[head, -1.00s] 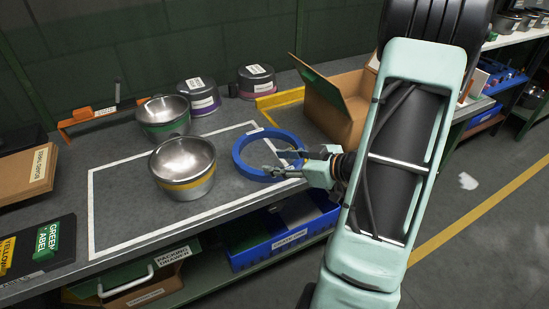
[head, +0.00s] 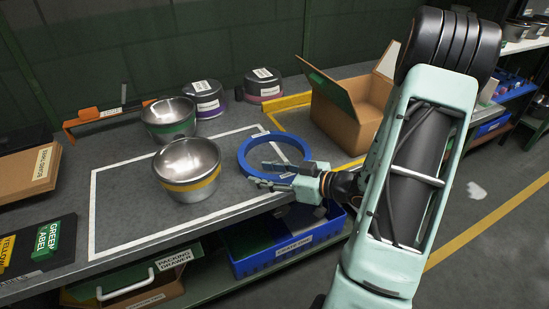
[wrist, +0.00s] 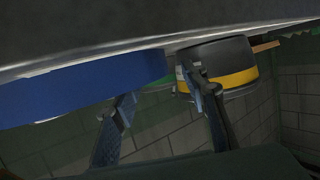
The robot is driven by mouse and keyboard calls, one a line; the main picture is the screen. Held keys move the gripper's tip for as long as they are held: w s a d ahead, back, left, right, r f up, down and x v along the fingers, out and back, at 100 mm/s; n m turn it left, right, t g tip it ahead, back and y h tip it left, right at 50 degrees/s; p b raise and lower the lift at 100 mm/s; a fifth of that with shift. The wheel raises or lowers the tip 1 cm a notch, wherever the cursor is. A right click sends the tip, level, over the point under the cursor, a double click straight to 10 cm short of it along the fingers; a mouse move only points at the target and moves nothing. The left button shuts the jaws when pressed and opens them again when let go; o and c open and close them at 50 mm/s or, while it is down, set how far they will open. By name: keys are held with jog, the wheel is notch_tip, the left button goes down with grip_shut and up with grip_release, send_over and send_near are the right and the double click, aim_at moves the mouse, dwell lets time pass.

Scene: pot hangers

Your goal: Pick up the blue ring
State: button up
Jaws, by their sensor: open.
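The blue ring (head: 243,158) lies flat on the grey workbench (head: 130,215), right of the steel pot with a yellow band (head: 188,186). It crosses the right line of a white rectangle on the bench. My gripper (head: 259,174) is open and empty at the ring's near right side. One finger shows over the ring's opening, the other along its near rim; contact cannot be told. In the wrist view the ring (wrist: 80,88) fills the left, partly cut off, beside one finger of my gripper (wrist: 160,98). The other finger overlaps the yellow-banded pot (wrist: 225,65) behind it.
An open cardboard box (head: 345,120) is behind right. A blue bin (head: 285,248) sits below the bench edge. Free bench lies left of the yellow-banded pot.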

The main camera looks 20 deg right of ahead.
aim_at(258, 173)
jog(key=shift+x, duration=1.6)
jog(key=shift+d, duration=0.1)
jog(key=shift+c, duration=0.6)
grip_shut()
